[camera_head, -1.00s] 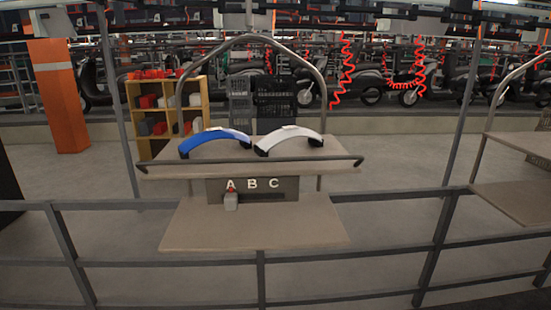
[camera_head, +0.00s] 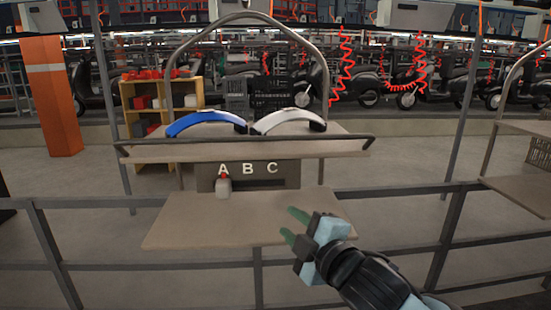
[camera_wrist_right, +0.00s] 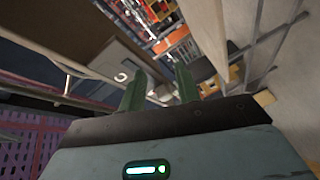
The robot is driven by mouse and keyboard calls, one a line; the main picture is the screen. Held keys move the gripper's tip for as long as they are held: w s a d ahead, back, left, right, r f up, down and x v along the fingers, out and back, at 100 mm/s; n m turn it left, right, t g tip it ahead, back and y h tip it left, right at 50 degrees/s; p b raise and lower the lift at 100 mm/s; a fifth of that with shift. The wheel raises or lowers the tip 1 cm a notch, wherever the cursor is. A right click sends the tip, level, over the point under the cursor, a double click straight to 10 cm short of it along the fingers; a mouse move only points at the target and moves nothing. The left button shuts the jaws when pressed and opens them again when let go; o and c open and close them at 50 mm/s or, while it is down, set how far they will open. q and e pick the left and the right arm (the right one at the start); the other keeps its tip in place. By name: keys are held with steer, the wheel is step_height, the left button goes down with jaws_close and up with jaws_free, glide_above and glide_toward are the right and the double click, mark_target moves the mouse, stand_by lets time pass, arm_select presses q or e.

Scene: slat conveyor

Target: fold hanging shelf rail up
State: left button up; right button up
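The hanging shelf unit stands ahead in the head view, with an upper shelf (camera_head: 200,150) and a lower shelf (camera_head: 190,220). A dark rail (camera_head: 250,147) with bent ends runs along the front of the upper shelf. My right gripper (camera_head: 288,222) is in front of the lower shelf's right part, below the rail and apart from it. Its two green fingers are spread with nothing between them, as the right wrist view (camera_wrist_right: 160,80) also shows. I cannot be sure which part of the rail shows in the wrist view. My left gripper is out of view.
A blue curved part (camera_head: 205,122) and a white one (camera_head: 290,121) lie on the upper shelf. A panel lettered A B C (camera_head: 205,180) has a small red-topped grey block (camera_head: 222,188) at A. A dark railing (camera_head: 400,187) crosses beside the shelf.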

mark_target(283, 137)
steer(key=r+n, duration=0.1)
steer(key=r, duration=0.4)
steer(key=r+n+t+b, duration=0.1)
steer(key=r+n, duration=0.1)
steer(key=r, duration=0.3)
steer(key=r+n+t+b, duration=0.1)
steer(key=r, duration=0.4)
steer(key=shift+w+d+n, duration=0.1)
steer(key=shift+w+n, duration=0.1)
steer(key=shift+n, duration=0.1)
steer(key=shift+w, duration=0.1)
steer(key=shift+x, duration=3.8)
steer(key=shift+r, duration=0.15)
steer(key=shift+c, duration=0.2)
jaws_close()
